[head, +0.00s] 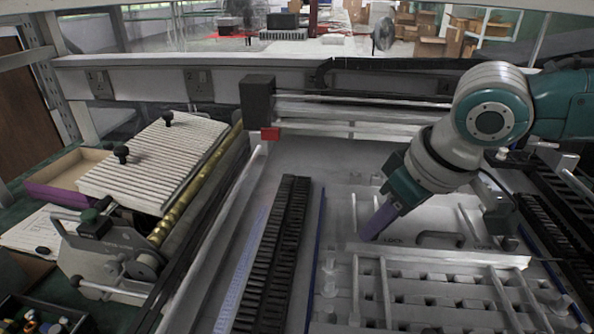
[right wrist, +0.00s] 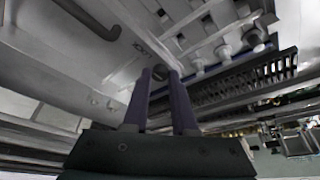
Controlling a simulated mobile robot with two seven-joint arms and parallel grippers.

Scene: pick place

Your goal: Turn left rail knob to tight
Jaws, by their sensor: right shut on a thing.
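My right gripper (head: 369,235) reaches down from the right to the left end of the pale bar (head: 440,256) on the fixture, beside a "LOCK" label. My left gripper is in neither view.
A dark handle (head: 440,239) stands on the plate right of my right gripper. A black slotted strip (head: 275,250) lies to the left. A ribbed board (head: 155,163) rests on a machine at far left. Metal rods (head: 360,115) cross behind.

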